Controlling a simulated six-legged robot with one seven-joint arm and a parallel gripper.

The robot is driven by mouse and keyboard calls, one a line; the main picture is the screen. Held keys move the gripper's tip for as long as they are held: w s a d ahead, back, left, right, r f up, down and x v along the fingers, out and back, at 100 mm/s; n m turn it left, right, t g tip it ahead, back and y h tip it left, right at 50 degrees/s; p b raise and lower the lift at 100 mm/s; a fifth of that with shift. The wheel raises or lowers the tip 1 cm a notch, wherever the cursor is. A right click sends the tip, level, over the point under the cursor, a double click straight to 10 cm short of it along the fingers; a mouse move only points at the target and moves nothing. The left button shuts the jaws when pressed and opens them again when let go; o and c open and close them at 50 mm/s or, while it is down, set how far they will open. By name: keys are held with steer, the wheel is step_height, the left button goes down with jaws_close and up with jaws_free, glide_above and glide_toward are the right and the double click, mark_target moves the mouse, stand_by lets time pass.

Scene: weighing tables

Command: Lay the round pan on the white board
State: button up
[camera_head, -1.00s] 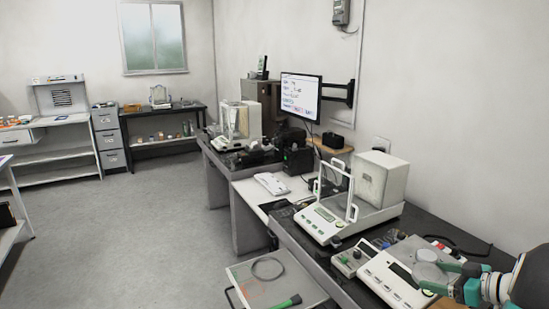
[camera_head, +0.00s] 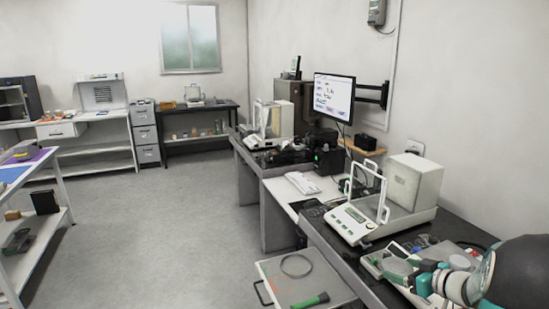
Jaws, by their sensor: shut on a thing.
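The round pan (camera_head: 398,267), a grey disc, is at the lower right, over the scales on the dark bench. My gripper (camera_head: 417,273), with teal fingers, is shut on its right-hand edge. The pan is partly covered by the fingers, and its exact height above the scale is hard to tell. I cannot make out a white board for certain in this view.
A balance with a clear shield (camera_head: 352,222) stands behind my gripper on the bench. A white table (camera_head: 52,168) is at the left. The grey floor (camera_head: 170,220) between is clear.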

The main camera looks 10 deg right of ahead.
steer(key=w+a+f+m+h, duration=0.1)
steer(key=w+a+f, duration=0.2)
steer(key=a+f, duration=0.3)
steer(key=w+a+f+m+h, duration=0.1)
steer(key=w+a+f+h, duration=0.2)
steer(key=a, duration=0.6)
steer(key=s+a+f+m+t+h, duration=0.1)
steer(key=s+a+f, duration=0.4)
steer(key=a+f, duration=0.6)
step_height(320, 180, down, 2)
steer(key=shift+f+m, duration=0.1)
steer(key=shift+m, duration=0.6)
steer(key=shift+w, duration=0.1)
